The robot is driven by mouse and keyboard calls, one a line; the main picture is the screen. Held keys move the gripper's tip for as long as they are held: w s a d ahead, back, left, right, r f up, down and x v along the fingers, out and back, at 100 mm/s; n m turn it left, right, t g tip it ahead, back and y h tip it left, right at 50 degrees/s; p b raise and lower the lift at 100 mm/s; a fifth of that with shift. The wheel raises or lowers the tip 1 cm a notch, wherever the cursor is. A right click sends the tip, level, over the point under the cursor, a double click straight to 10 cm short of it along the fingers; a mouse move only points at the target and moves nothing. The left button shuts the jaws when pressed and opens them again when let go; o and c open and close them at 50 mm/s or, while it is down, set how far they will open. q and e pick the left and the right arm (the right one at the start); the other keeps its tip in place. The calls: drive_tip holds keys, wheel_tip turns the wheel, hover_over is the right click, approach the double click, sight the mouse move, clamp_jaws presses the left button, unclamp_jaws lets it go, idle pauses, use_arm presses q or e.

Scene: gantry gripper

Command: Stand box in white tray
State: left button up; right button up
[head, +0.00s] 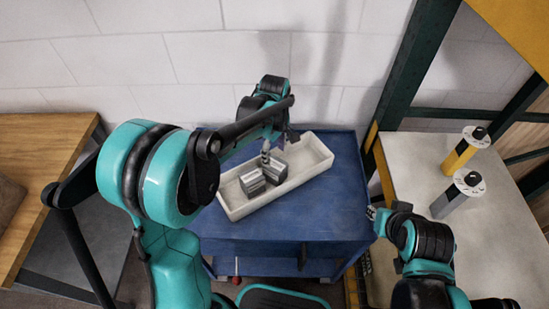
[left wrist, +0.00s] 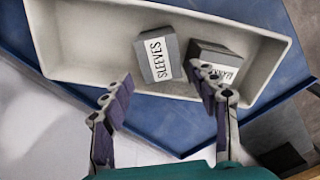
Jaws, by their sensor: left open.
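The white tray (head: 312,156) lies on a blue cart; it also fills the upper left wrist view (left wrist: 95,45). Two grey boxes sit inside it. One box (left wrist: 158,56) has a white label reading SLEEVES facing the wrist camera. The other box (left wrist: 210,54) is beside it, its label partly hidden behind a finger. In the head view the boxes show at the left (head: 252,182) and middle (head: 274,169) of the tray. My left gripper (head: 278,147) is open above the tray, its fingers (left wrist: 165,98) apart and empty. My right gripper (head: 375,213) is small beside the cart's right edge.
The blue cart top (head: 330,198) is bare around the tray. A dark green post (head: 405,75) rises behind the cart's right side. A wooden table (head: 40,140) stands left.

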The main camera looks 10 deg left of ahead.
use_arm(q)
wheel_tip(320, 180, up, 2)
drive_tip(key=shift+r, duration=0.1)
drive_tip(key=shift+s+r, duration=0.1)
drive_tip(key=shift+r, duration=0.2)
drive_tip(key=s+a+r+m+t, duration=0.2)
drive_tip(key=s+m, duration=0.4)
drive_tip(key=s, duration=0.3)
drive_tip(key=s+a+r+m+t, duration=0.3)
drive_tip(key=s+m+t, duration=0.2)
drive_tip(key=s+m, duration=0.2)
drive_tip(key=shift+s+r+m, duration=0.15)
drive_tip(key=shift+s+m, duration=0.15)
drive_tip(key=shift+s, duration=0.65)
